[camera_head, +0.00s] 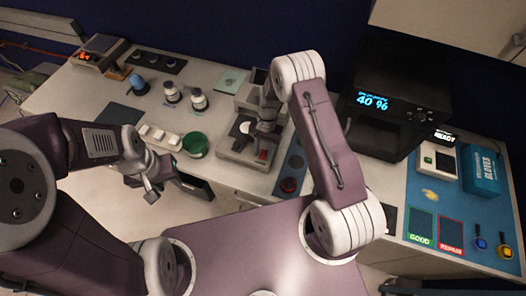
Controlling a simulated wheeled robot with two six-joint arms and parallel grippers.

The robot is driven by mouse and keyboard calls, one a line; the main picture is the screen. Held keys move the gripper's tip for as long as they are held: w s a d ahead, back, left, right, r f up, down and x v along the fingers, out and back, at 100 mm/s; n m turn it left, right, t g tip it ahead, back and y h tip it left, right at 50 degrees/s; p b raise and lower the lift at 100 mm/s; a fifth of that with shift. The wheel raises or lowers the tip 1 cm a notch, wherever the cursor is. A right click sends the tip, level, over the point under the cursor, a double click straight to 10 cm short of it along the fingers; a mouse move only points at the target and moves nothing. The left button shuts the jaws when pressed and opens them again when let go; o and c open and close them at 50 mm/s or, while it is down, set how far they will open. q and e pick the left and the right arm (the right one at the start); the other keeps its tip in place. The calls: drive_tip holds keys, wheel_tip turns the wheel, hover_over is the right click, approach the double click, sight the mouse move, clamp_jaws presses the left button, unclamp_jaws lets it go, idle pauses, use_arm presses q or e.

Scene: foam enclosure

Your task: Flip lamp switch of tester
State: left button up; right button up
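A small white device (438,162) stands on the blue mat at the right, with a dark display reading READY at its top. It looks like the tester, but I cannot make out its lamp switch. My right gripper (266,122) points down over a grey machine (238,153) with a red button at the middle of the bench, well left of the white device. Its fingertips are too small and dark to tell open from shut. My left gripper (152,182) hangs near the bench's front edge, left of the middle, with nothing visible in it; its finger gap is unclear.
A black machine (395,112) showing 40 % stands at the back right. On the blue mat (415,190) are a blue gloves box (480,170), GOOD (421,226) and REPAIR (451,233) areas.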

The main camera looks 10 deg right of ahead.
sight(265, 151)
drive_tip(key=shift+r, duration=0.1)
drive_tip(key=b+v, duration=0.3)
drive_tip(key=v, duration=0.6)
idle(0.4)
